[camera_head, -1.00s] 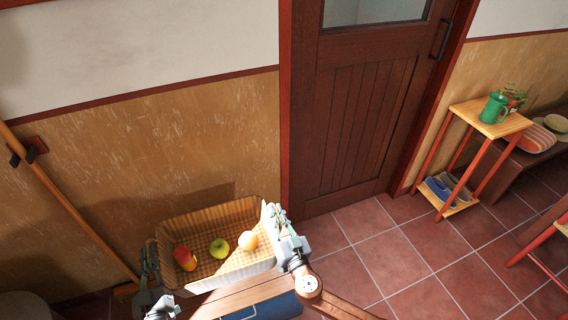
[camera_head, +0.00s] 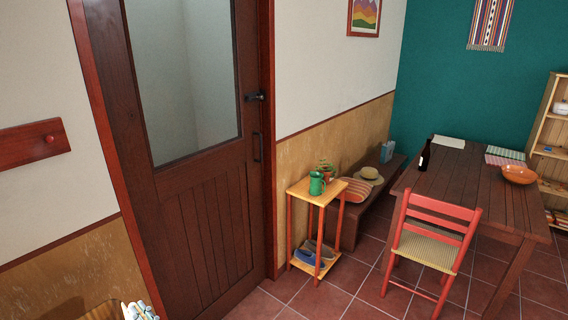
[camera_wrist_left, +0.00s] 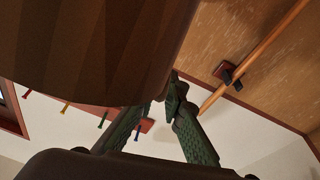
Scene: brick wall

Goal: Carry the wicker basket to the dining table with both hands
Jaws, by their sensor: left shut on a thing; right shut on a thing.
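The wicker basket (camera_head: 98,311) shows only as a small piece of rim at the bottom left of the head view; its contents are out of frame. In the left wrist view its brown side (camera_wrist_left: 90,50) fills the upper left. My left gripper (camera_wrist_left: 172,88) shows green fingers closed on the basket's edge. The dark wooden dining table (camera_head: 465,187) stands at the right of the head view, beyond the door.
A red chair (camera_head: 430,245) with a woven seat stands before the table. A bottle (camera_head: 424,157), bowl (camera_head: 519,174) and placemats are on the table. A small stand (camera_head: 316,192) with a green pitcher and a low bench (camera_head: 355,215) line the wall. Tiled floor before the chair is clear.

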